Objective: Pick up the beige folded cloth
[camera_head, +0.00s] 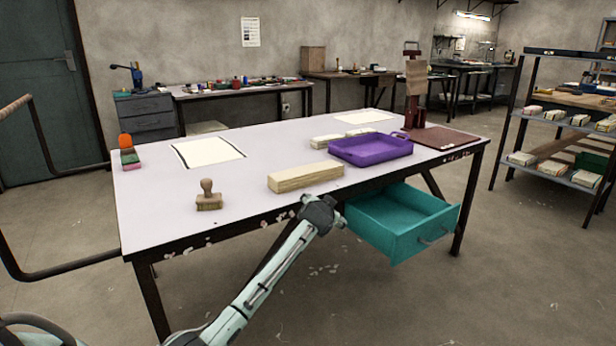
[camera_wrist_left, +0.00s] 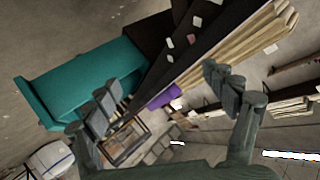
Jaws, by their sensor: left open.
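The beige folded cloth (camera_head: 305,178) is a long, flat-sided bundle lying near the front edge of the white table (camera_head: 250,205). In the left wrist view its layered side (camera_wrist_left: 240,45) runs diagonally across the upper right. My left gripper (camera_head: 320,212) is at the table's front edge, just in front of and below the cloth in the head view. In the left wrist view its two fingers (camera_wrist_left: 168,102) are spread apart with no cloth between them. My right gripper is not in view.
A purple tray (camera_head: 372,149) stands right of the cloth, with cream bundles (camera_head: 335,138) behind. A teal drawer (camera_head: 400,222) hangs open under the table, close to the left gripper's right. A stamp (camera_head: 208,199) stands to the left. The tabletop between stamp and cloth is clear.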

